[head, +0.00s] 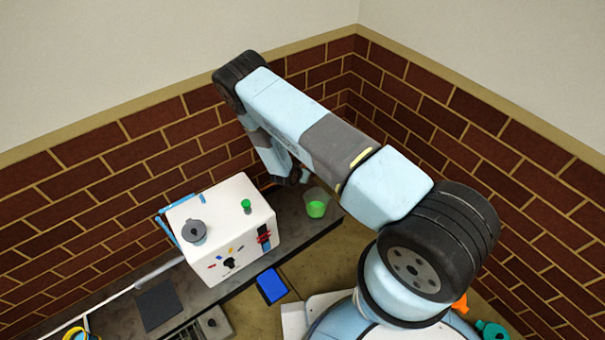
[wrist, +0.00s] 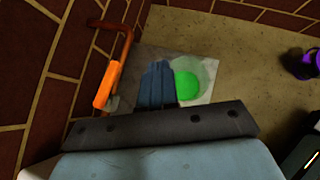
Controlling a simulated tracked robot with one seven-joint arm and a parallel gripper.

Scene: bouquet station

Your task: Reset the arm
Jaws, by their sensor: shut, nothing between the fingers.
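My gripper shows in the wrist view as two blue fingers (wrist: 157,80) held together, with nothing between them. They point toward a pale square surface (wrist: 205,58), with a clear cup of green contents (wrist: 189,84) just to their right. I cannot tell from this view whether the fingers touch the cup. In the head view my arm reaches up over the counter and bends down at the back. My gripper (head: 293,178) hangs low behind the white box's right side, small, dark and partly hidden by the arm.
A white box (head: 222,225) stands on the dark counter, with a grey lidded pot (head: 194,231) on top. The clear cup (head: 316,203) stands right of it. A brick wall is close behind. An orange handle (wrist: 105,84) is left of my fingers; a purple item (wrist: 301,64) lies far right.

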